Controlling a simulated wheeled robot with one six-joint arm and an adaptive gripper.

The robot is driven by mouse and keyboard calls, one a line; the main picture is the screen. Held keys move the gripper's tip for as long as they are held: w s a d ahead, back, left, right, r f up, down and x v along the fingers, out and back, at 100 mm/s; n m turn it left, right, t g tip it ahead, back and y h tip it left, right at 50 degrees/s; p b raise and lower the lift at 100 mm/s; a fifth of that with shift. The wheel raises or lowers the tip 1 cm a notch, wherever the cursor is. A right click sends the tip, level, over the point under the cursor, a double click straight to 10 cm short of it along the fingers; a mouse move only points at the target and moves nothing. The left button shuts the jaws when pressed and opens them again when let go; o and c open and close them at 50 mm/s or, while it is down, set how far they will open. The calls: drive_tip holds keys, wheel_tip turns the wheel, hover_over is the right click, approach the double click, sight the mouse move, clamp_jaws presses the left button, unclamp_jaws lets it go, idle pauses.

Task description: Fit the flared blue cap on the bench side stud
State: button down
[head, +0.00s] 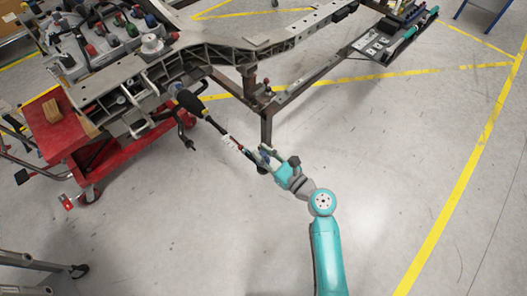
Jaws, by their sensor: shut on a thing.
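My gripper (265,158) is at the end of my teal arm, near the middle of the picture. It is shut on a small dark blue piece (264,155), which looks like the flared blue cap; the fingers hide much of it. In the picture the gripper lies just below the foot of a dark upright post under the chassis frame. A black rod-like part (215,122) runs from the chassis towards the gripper; I cannot tell if they touch. I cannot make out the bench side stud at this size.
The grey chassis frame (225,52) spans the top, with an engine-like block (100,45) carrying coloured caps at top left. A red cart (55,128) stands at the left. A tool tray (385,45) is at top right. The floor at lower right is clear.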

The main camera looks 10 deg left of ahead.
drive_tip(key=shift+f, duration=1.25)
idle(0.8)
drive_tip(key=c, duration=0.9)
unclamp_jaws()
drive_tip(key=shift+s+d, duration=0.1)
drive_tip(key=shift+v, duration=3.4)
